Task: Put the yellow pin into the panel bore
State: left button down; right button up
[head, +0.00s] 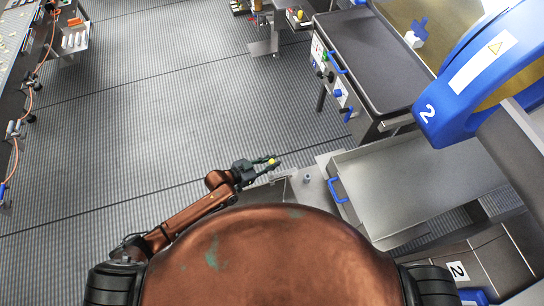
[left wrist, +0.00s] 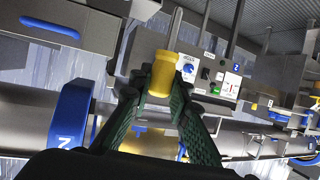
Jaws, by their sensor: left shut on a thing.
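My left gripper (head: 268,165) is shut on the yellow pin (head: 272,161), out over the grey floor and low in the head view. In the left wrist view the green fingers (left wrist: 160,100) close on both sides of the yellow pin (left wrist: 162,75), and its grey metal shaft points up and away. The control panel (head: 333,75) is on the side of a grey table unit, well beyond the gripper. The panel also shows in the left wrist view (left wrist: 210,78), behind the pin, with coloured knobs. I cannot make out the bore. My right gripper is not in view.
A grey tray cart (head: 345,157) with a blue handle stands right of my left gripper. The blue drum (head: 460,80) marked 2 is at the upper right. Open floor (head: 190,100) lies left and ahead. A rack with hoses (head: 30,85) stands far left.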

pick_arm(q)
jog(key=shift+s+a, duration=0.1)
notch_tip(320, 180, down, 2)
jog(key=shift+f+b, duration=0.15)
jog(key=shift+b, duration=1)
jog(key=shift+f+b, duration=1.45)
jog(key=shift+f, duration=0.35)
notch_tip(320, 180, down, 6)
jog(key=b, duration=0.4)
dwell(1.5)
jog(key=c, duration=1.7)
grip_release()
jog(key=shift+c, duration=0.2)
jog(key=shift+a, duration=0.1)
jog(key=v, duration=1.2)
